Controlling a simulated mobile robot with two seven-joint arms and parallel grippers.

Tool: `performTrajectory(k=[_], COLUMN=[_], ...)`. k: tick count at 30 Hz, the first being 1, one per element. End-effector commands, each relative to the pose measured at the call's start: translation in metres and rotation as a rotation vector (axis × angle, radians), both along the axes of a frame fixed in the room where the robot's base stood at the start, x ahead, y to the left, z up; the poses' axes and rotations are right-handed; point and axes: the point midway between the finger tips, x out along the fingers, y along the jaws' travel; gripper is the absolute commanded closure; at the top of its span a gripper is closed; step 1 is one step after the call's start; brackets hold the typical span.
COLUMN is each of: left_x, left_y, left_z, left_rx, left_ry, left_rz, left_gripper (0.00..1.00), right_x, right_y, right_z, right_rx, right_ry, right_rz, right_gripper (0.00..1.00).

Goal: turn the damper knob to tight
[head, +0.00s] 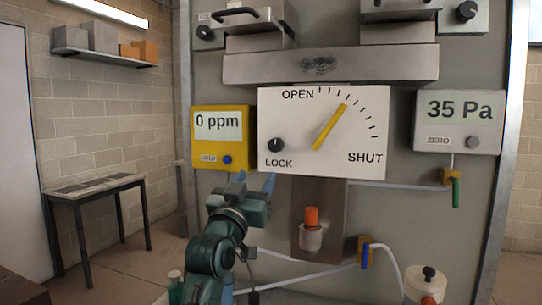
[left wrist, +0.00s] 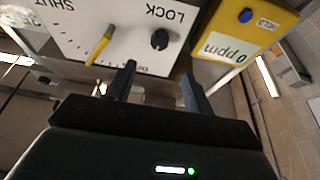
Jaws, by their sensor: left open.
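The damper panel (head: 335,125) is a white plate with an OPEN to SHUT scale, and its yellow pointer (head: 329,127) leans up and to the right, between the two ends. A small black knob (head: 276,145) sits above the word LOCK at the panel's lower left. My left gripper (head: 255,179) is open and empty, just below the panel's lower left corner. In the left wrist view, the black knob (left wrist: 160,40) lies ahead of the gap between the fingertips (left wrist: 156,68), apart from them. My right gripper is not in view.
A yellow 0 ppm meter (head: 223,137) is close left of the panel. A 35 Pa gauge (head: 457,122) is at the right. Below are an orange-topped fitting (head: 311,225) and pale pipes. A small table (head: 95,188) stands at the left wall.

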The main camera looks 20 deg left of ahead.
Motion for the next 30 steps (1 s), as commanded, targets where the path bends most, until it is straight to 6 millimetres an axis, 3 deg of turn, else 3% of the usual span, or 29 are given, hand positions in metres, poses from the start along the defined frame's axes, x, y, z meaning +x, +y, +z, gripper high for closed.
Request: performTrajectory(k=[7,18,24,30], left_x=[0.034,0.094,0.112,0.118], left_y=[-0.002,-0.003,-0.004,-0.004], left_z=[0.016,0.041,0.047,0.048], left_rx=[0.000,0.001,0.000,0.001], left_ry=[0.002,0.002,0.002,0.001], left_rz=[-0.001,0.000,-0.001,0.000], left_gripper=[0.47,0.47,0.47,0.47], right_x=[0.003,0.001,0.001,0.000], right_y=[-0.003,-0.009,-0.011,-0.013], right_z=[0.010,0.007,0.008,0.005], right_rx=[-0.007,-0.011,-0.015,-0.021], right_ry=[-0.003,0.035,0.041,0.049], right_rz=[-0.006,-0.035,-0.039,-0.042], right_gripper=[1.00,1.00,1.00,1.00])
